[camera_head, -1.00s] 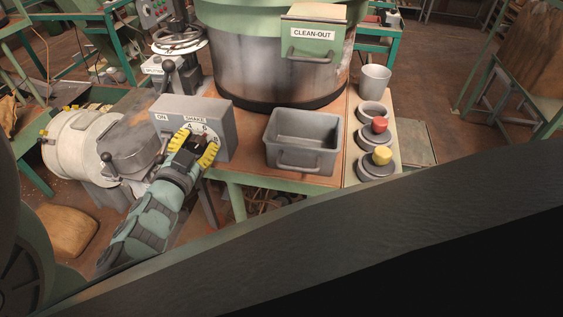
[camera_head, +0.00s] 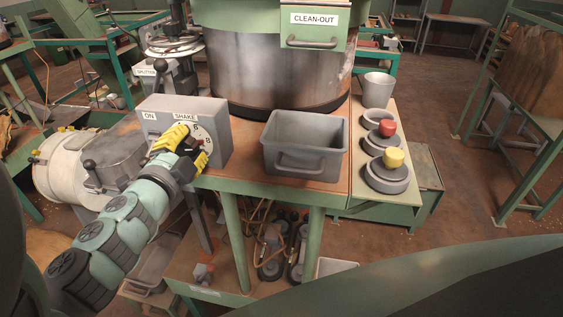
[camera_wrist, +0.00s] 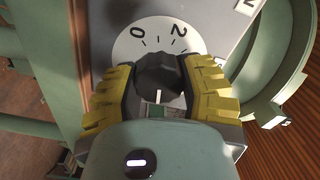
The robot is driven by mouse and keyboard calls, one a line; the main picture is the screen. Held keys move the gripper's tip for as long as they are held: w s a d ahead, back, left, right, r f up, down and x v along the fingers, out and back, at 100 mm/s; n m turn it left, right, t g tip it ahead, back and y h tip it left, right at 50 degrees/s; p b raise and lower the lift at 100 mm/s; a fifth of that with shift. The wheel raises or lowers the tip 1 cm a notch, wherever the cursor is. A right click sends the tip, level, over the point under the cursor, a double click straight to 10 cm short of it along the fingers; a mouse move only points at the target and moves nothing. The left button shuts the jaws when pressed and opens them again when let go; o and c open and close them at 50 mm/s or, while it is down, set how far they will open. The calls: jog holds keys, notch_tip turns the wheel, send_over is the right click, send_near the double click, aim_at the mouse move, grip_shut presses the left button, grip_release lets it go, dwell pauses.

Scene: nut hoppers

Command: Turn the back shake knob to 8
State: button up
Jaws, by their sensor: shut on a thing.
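The grey control box (camera_head: 215,135) with ON and SHAKE labels stands at the left of the hopper table. Its white dial shows past my gripper (camera_head: 186,147), with digits at its right side partly hidden. In the wrist view the dial (camera_wrist: 124,48) shows 0 and 2 at the top. The dark knob (camera_wrist: 160,72) sits between my gripper's two yellow fingers, which are shut on it. A white line on the knob points toward the bottom of that view. The dial numbers on that side are hidden by the gripper.
A grey bin (camera_head: 332,140) stands right of the box. The hopper (camera_head: 280,75) with a CLEAN-OUT door rises behind. A black-knobbed lever (camera_head: 89,164) is at the left.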

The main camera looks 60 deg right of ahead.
dwell(0.5)
jog(key=o, duration=1.2)
jog(key=shift+a, duration=0.15)
jog(key=shift+s+a, duration=0.2)
jog(key=shift+a, duration=0.45)
jog(key=shift+v, duration=5.2)
jog(key=shift+s, duration=0.15)
